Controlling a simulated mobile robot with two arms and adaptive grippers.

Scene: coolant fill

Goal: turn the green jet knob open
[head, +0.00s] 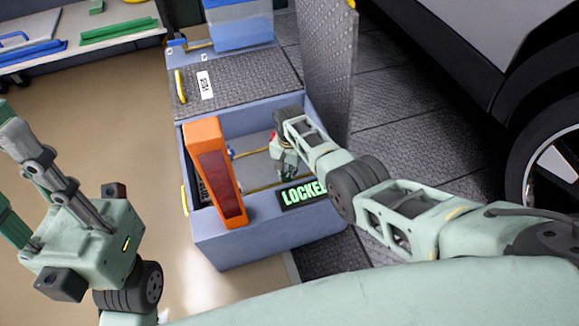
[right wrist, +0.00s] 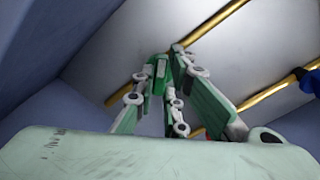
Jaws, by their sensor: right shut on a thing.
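My right gripper (head: 284,162) reaches down into the open blue-grey box, its fingers partly hidden by my arm in the head view. In the right wrist view the fingers of my right gripper (right wrist: 168,75) are closed together beside a gold pipe. They are shut on a small green piece, the green jet knob (right wrist: 155,80), which is mostly covered by the fingers. I cannot tell how far the knob is turned. The knob is hidden in the head view. My left gripper (head: 30,175) is at the left, away from the box, with its fingers apart and empty.
The box (head: 250,250) holds gold pipes (head: 262,151), an orange panel (head: 212,170) and a green-lit "LOCKED" sign (head: 302,192). A blue knob (right wrist: 306,78) is at the right in the wrist view. A raised lid (head: 328,65) and a car wheel (head: 550,170) stand right. Floor at left is clear.

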